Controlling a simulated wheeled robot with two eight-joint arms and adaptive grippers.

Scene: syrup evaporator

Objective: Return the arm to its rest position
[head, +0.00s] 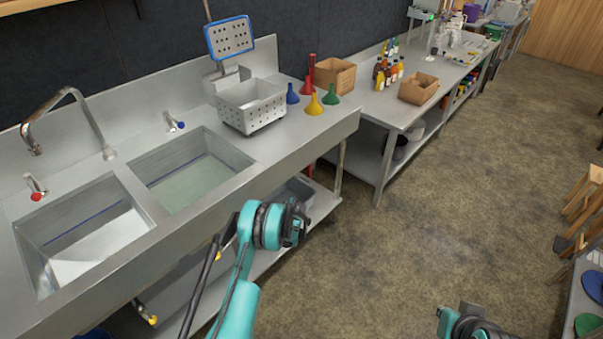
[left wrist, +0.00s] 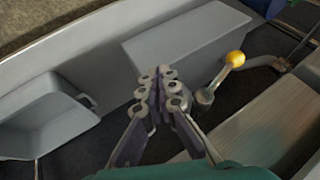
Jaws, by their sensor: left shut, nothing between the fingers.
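My left arm (head: 240,290) reaches in from the bottom of the head view, in front of the sink counter. Its turquoise and black joint (head: 275,225) is near the counter's front edge, and the gripper itself does not show clearly there. In the left wrist view my left gripper (left wrist: 160,85) has its fingers together, with nothing between them. A yellow-knobbed lever (left wrist: 235,59) is just right of the fingertips, apart from them. My right arm (head: 470,325) shows only in part at the bottom right edge. Its fingers are out of view.
The steel counter (head: 265,160) holds two sink basins, a perforated bin (head: 250,105) and several coloured funnels (head: 314,106). Grey bins (left wrist: 190,45) lie beyond the left fingers. A second table (head: 425,70) carries bottles and boxes. The floor (head: 440,200) right of my left arm is open.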

